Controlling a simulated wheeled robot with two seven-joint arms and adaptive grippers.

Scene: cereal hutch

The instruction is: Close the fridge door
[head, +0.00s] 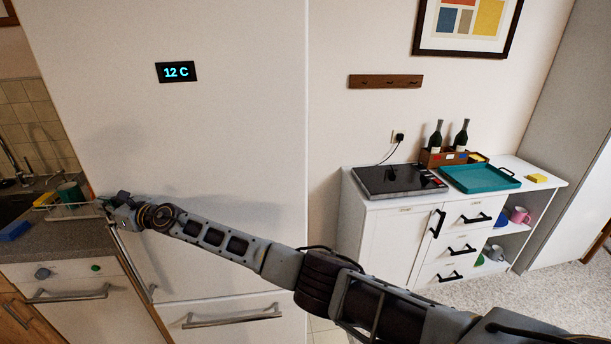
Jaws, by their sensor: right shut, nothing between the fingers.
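The white fridge door (225,130) fills the left middle of the head view, with a "12 C" display on it. It looks flush with the fridge body, but I cannot tell whether a small gap is left. Its long vertical handle (134,262) is at the left edge. My right arm reaches across the door from the lower right. My right gripper (108,205) is shut and empty at the door's left edge, by the top of the handle; its fingertips are small, so contact is unclear. My left gripper is out of view.
Below the door is a white drawer with a bar handle (232,317). At left is a counter (55,232) with a dish rack, a green cup (70,192) and a blue sponge (14,231). At right stands a white sideboard (390,235) with a hob and teal tray (480,179).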

